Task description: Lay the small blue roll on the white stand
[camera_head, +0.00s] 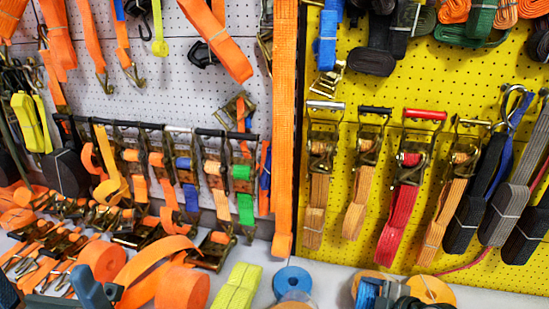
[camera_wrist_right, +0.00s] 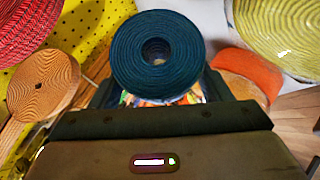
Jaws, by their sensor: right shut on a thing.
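A dark blue roll (camera_wrist_right: 157,55) sits between the fingers of my right gripper (camera_wrist_right: 158,95), its round face and centre hole toward the right wrist camera. In the head view a ribbed blue edge (camera_head: 368,293) shows beside my right gripper (camera_head: 392,297) at the bottom edge, and looks like the held roll. Another blue roll (camera_head: 293,280) lies on the pale table at the bottom centre. My left gripper (camera_head: 92,289) shows in part at the lower left; its fingertips are not clear. I cannot make out the white stand for certain.
Large orange rolls (camera_head: 183,287) and a yellow-green strap bundle (camera_head: 237,287) lie left of the blue roll on the table. An orange-tan roll (camera_head: 430,290) is at the right. Ratchet straps hang on the yellow pegboard (camera_head: 340,200) behind. A yellow roll (camera_wrist_right: 288,35) shows in the wrist view.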

